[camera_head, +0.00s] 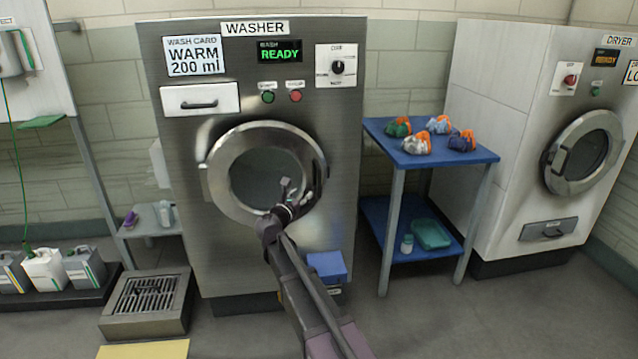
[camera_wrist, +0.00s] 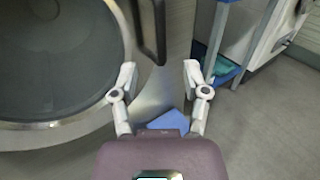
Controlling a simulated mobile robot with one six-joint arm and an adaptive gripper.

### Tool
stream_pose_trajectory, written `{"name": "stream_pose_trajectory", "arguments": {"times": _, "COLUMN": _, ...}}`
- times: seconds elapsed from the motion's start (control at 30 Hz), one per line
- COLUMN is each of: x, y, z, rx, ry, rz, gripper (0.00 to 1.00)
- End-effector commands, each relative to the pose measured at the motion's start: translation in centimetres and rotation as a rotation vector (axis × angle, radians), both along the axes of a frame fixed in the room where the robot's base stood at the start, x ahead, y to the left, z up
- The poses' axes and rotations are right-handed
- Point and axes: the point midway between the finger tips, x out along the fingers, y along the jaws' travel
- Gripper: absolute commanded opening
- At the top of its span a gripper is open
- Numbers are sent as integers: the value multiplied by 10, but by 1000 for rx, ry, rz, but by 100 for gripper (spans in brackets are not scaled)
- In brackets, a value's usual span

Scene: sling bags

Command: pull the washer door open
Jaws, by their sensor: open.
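The washer (camera_head: 345,120) is a steel machine with its round door (camera_head: 222,180) shut; the door has a silver ring and dark glass. In the wrist view the door ring (camera_wrist: 90,122) fills the left side, and a dark upright handle (camera_wrist: 152,30) stands at its right edge. My gripper (camera_head: 296,192) is in front of the lower right of the door. In the wrist view my gripper (camera_wrist: 160,71) is open and empty. The handle is ahead of the fingertips, slightly left of the middle between them; no contact shows. The handle is hard to make out in the head view.
A blue table (camera_head: 395,158) with several sling bags (camera_head: 440,124) stands right of the washer, then the dryer (camera_head: 500,80). A blue box (camera_head: 327,267) is low at the washer's front. A floor drain box (camera_head: 150,300) and a small shelf (camera_head: 148,232) are at left.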

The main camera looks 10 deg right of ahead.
Motion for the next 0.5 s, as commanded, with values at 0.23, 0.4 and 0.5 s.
{"name": "stream_pose_trajectory", "arguments": {"times": 0.23, "x": 0, "y": 1, "z": 0, "rx": -2, "ry": 0, "rz": 1, "gripper": 59}}
{"name": "stream_pose_trajectory", "arguments": {"times": 0.4, "x": 1, "y": 0, "z": 0, "rx": -1, "ry": 1, "rz": 2, "gripper": 59}}
{"name": "stream_pose_trajectory", "arguments": {"times": 0.5, "x": 5, "y": -2, "z": 0, "rx": 0, "ry": 0, "rz": 1, "gripper": 59}}
